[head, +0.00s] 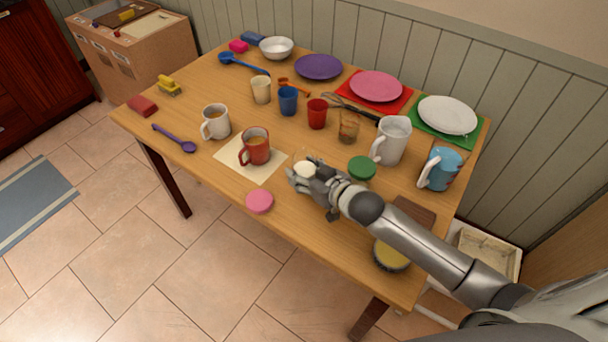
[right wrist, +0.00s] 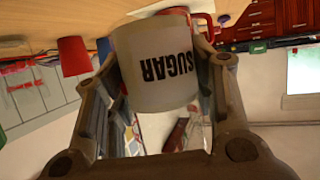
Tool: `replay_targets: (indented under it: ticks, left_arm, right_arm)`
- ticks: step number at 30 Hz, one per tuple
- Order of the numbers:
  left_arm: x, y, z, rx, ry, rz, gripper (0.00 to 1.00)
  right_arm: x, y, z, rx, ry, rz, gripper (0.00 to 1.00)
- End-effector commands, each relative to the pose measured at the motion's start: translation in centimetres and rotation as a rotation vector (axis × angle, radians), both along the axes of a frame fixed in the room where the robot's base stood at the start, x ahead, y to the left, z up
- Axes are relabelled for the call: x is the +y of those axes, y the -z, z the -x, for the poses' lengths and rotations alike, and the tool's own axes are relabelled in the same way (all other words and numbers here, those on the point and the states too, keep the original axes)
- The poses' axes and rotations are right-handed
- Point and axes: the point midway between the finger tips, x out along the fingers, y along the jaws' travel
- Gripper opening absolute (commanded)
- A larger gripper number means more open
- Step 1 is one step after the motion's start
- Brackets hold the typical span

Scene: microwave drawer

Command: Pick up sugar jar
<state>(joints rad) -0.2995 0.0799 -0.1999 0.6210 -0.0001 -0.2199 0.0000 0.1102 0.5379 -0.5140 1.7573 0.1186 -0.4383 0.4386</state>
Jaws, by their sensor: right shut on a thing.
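The sugar jar (right wrist: 158,65) is a whitish cylinder with the word SUGAR in dark letters. In the right wrist view it sits between the two fingers of my right gripper (right wrist: 158,90), which is shut on it. In the head view my right gripper (head: 306,178) is over the front part of the table, and only the pale top of the jar (head: 306,168) shows between the fingers. The rest of the jar is hidden by the hand, so I cannot tell whether it touches the table. My left gripper is not in view.
A red mug (head: 256,147) stands on a cream mat (head: 232,158) just left of the hand. A green lid (head: 362,168) lies to its right, a pink disc (head: 260,201) near the front edge. A white pitcher (head: 393,140) and blue mug (head: 441,168) stand further right.

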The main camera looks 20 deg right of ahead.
Motion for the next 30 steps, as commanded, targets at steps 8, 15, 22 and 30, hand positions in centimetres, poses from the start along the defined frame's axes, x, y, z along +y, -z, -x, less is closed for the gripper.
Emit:
replay_targets:
  ticks: [8, 15, 22, 30]
  left_arm:
    - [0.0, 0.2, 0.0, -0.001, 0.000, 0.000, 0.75]
    - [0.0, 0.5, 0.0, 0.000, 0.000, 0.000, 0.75]
    - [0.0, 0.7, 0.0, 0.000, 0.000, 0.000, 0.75]
    - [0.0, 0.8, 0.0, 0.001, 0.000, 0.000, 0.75]
  right_arm:
    - [1.1, -4.4, 4.5, -0.003, -0.001, -0.003, 0.21]
    - [2.1, -6.4, 8.7, -0.003, -0.001, -0.003, 0.21]
    - [2.5, -7.5, 11.0, -0.004, 0.001, 0.000, 0.21]
    - [2.7, -7.9, 11.7, -0.005, 0.001, -0.001, 0.21]
